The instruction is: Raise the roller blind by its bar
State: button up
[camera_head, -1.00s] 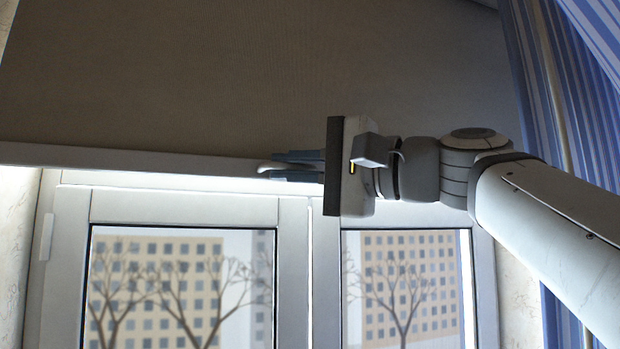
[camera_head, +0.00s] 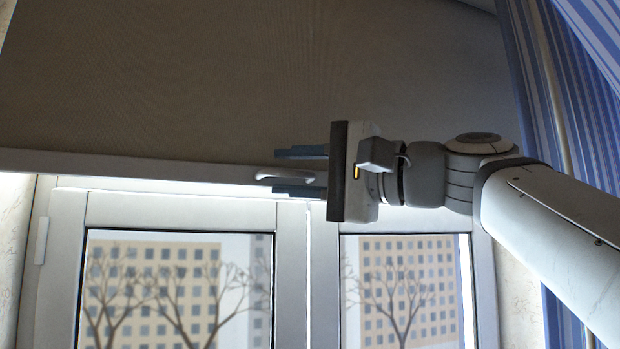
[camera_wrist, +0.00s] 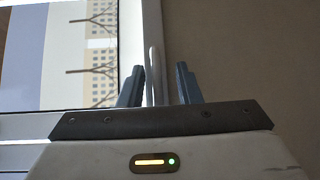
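The roller blind (camera_head: 180,80) is a grey-brown sheet covering the upper part of the window; its lower edge hangs just above the glass. A pale bar (camera_head: 130,167) runs along that edge, and a light handle (camera_head: 285,173) sticks out from it. My gripper (camera_head: 295,172) is open, with one blue-grey finger above the handle and one below it. In the wrist view the handle (camera_wrist: 153,75) stands between the two spread fingers (camera_wrist: 160,85), nearer the left one. Contact with either finger is not visible.
The window frame (camera_head: 180,209) and its panes lie below the bar. A blue striped curtain (camera_head: 590,130) hangs at the right, beside my arm. The area in front of the blind, left of my gripper, is clear.

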jog(key=b+v, duration=0.2)
jog(key=v, duration=0.5)
jog(key=shift+d, duration=0.1)
jog(key=shift+f, duration=0.1)
dwell(0.4)
